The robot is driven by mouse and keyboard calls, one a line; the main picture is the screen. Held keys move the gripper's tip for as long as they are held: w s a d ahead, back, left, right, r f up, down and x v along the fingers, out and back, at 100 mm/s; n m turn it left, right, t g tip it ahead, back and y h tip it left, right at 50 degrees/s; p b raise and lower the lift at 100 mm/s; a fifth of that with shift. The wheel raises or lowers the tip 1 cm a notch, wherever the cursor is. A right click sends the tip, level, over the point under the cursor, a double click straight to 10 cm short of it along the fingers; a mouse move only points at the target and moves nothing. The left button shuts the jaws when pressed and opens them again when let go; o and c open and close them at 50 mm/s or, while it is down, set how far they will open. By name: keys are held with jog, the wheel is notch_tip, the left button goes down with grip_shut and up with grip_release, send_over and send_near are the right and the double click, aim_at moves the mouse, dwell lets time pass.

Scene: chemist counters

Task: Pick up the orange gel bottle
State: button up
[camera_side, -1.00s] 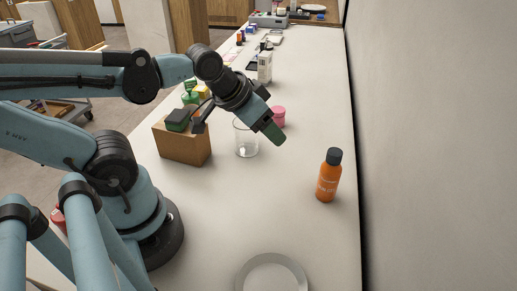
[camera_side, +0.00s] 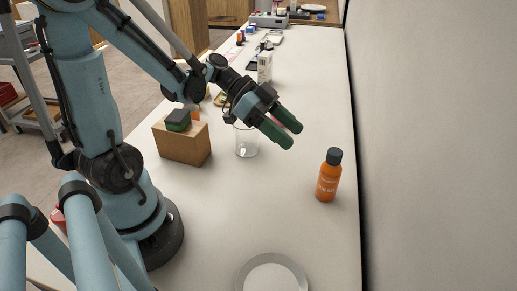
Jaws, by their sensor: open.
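The orange gel bottle (camera_side: 328,181) stands upright on the counter at the right, near the wall. It has a dark cap and a pale printed label. My gripper (camera_side: 295,136) is open and empty, with green-tipped fingers. In the picture it is up and to the left of the bottle, apart from it, and points down to the right.
A clear glass beaker (camera_side: 247,145) stands just left of my gripper, partly hidden by it. A brown box (camera_side: 183,146) with a green and black item on top is further left. A grey-white plate (camera_side: 244,276) lies at the front. Counter around the bottle is clear.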

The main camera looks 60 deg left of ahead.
aim_at(335, 152)
jog(key=shift+w+d+f+m+t+h, duration=0.1)
jog(key=shift+w+d+f+m+h, duration=0.35)
jog(key=shift+w+d, duration=0.85)
jog(key=shift+w+d+f+m+t+h, duration=0.15)
jog(key=shift+w+d+f, duration=0.6)
jog(key=shift+d, duration=0.9)
jog(key=shift+w+d+f+m+t+h, duration=0.15)
jog(key=shift+w+d+f+m, duration=0.35)
jog(key=shift+w+d, duration=0.8)
jog(key=shift+s+d, duration=0.2)
jog(key=shift+s, duration=0.05)
grip_shut()
